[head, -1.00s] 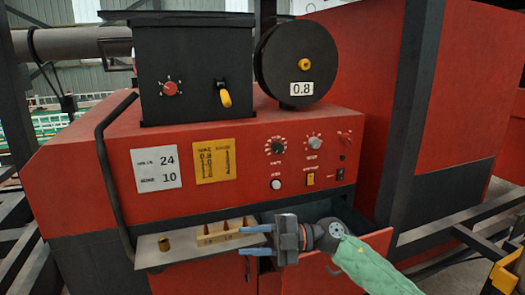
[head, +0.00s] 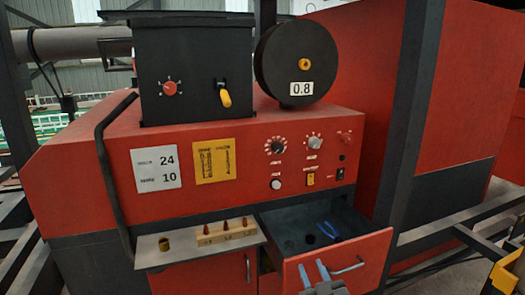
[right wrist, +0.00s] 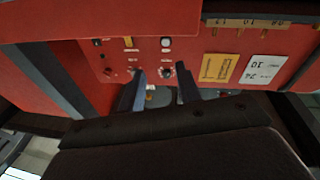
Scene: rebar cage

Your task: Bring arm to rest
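My right gripper (head: 313,269) is at the bottom edge of the head view, in front of the open drawer's red front (head: 370,258). Its two blue fingers are apart with nothing between them, left of the drawer's metal handle (head: 348,267). In the right wrist view my right gripper (right wrist: 161,78) also shows two separated, empty fingers, with the red machine panel beyond. Most of the right arm is out of the head view. My left gripper is in neither view.
The open drawer holds blue-handled pliers (head: 327,231). Left of it, a shelf (head: 190,253) carries a brass-coloured piece (head: 164,244) and a wooden block (head: 225,236) with several copper-coloured tips. A black post (head: 408,110) stands to the right. The red machine (head: 110,150) fills the background.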

